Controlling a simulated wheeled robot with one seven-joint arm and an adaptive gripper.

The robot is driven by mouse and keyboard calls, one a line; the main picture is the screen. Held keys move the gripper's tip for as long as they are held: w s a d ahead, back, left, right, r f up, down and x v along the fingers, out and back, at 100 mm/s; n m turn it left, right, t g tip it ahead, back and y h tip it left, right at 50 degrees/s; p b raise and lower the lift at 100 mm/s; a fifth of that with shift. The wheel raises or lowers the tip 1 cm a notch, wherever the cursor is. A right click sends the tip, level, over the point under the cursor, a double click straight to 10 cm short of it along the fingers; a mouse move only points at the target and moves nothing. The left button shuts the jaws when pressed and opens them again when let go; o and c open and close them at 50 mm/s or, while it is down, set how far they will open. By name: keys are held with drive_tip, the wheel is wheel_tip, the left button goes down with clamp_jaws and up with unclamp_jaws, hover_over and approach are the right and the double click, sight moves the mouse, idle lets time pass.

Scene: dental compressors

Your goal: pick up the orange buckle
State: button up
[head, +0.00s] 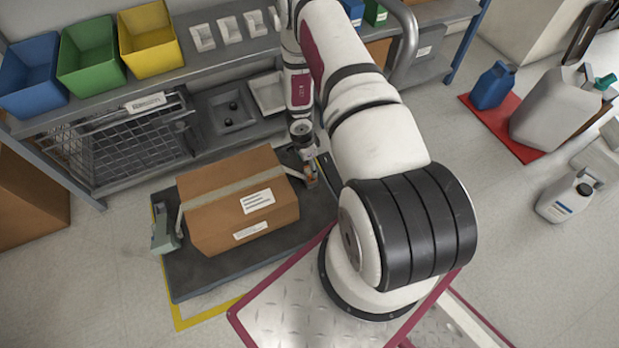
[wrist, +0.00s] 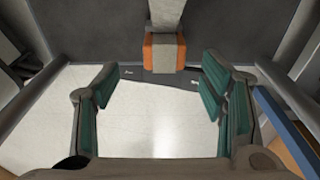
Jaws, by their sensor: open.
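The orange buckle (wrist: 151,53) shows near the top middle of the wrist view, with a grey strap (wrist: 166,14) running up from it. My gripper (wrist: 160,92) is open, with green-padded fingers on either side of the picture. The buckle lies beyond the fingertips, roughly centred between them, and nothing is held. In the head view my gripper (head: 309,168) is at the right side of a cardboard box (head: 222,197). A small brownish-orange patch shows at the fingers there, but the buckle is mostly hidden.
The box sits on a dark platform (head: 190,284) with a grey-green clamp-like part (head: 163,232) at its left. A shelf unit (head: 175,78) with coloured bins stands behind.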

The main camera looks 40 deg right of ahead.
sight(310, 176)
drive_tip(key=shift+w+d+f+b, duration=0.15)
drive_tip(key=shift+f+b, duration=0.35)
drive_tip(key=shift+f, duration=0.65)
drive_tip(key=shift+s+d+f+b, duration=0.15)
drive_tip(key=shift+f+b, duration=0.35)
drive_tip(key=shift+f, duration=0.65)
drive_tip(key=shift+w+d+f+b, duration=0.15)
drive_tip(key=shift+f+b, duration=0.35)
drive_tip(key=shift+f, duration=0.65)
drive_tip(key=shift+r, duration=0.1)
drive_tip(key=c, duration=1.3)
